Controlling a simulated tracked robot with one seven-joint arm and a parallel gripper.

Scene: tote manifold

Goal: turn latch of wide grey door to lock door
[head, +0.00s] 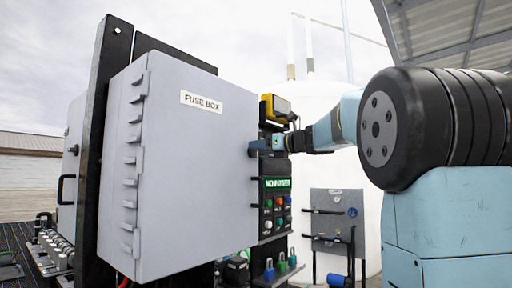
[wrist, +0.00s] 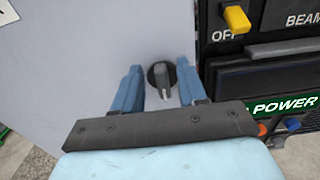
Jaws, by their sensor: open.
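The wide grey door (head: 190,160) carries a FUSE BOX label (head: 201,102) and looks closed in the head view. The door's grey face (wrist: 100,60) also fills the left of the wrist view. Its dark latch (wrist: 162,76), a round base with a knob, sits near the door's right edge. My gripper (wrist: 160,84) is open, with one blue finger on each side of the latch and gaps between them. In the head view my gripper (head: 262,147) is at the door's right edge, and the latch is hidden there.
Right of the door is a black panel with a yellow switch (wrist: 237,19) and a green POWER sign (wrist: 285,106). Coloured buttons (head: 277,204) and padlocks (head: 281,266) sit below. A grey board (head: 337,222) stands farther back. A black post (head: 103,130) borders the box on the left.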

